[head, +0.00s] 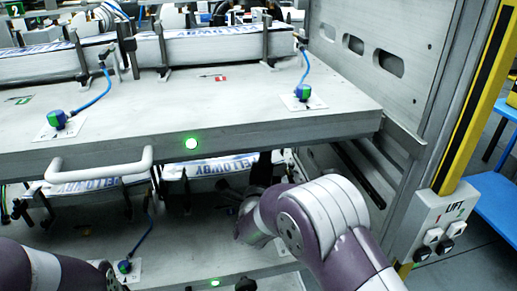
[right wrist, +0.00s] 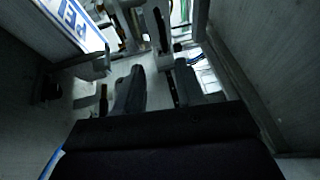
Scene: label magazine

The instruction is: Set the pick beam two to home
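My right arm reaches under the upper shelf into the lower level. Its gripper (head: 262,172) is dark and partly hidden there by the shelf and the shadow. In the right wrist view its two dark fingers (right wrist: 158,88) stand apart, with a grey bracket and dark upright parts (right wrist: 160,28) beyond them. Whether they touch anything is unclear. No part is clearly marked as pick beam two. A lower label stack (head: 205,170) lies left of the gripper; its lettering also shows in the right wrist view (right wrist: 72,18). My left arm enters at bottom left; its gripper is unclear.
The upper shelf (head: 225,118) has a white handle (head: 100,165), a lit green lamp (head: 191,143) and blue-green knobs (head: 303,92) with blue hoses. The grey side wall (head: 370,50) and the lift button box (head: 440,228) stand to the right. Room around the right gripper is narrow.

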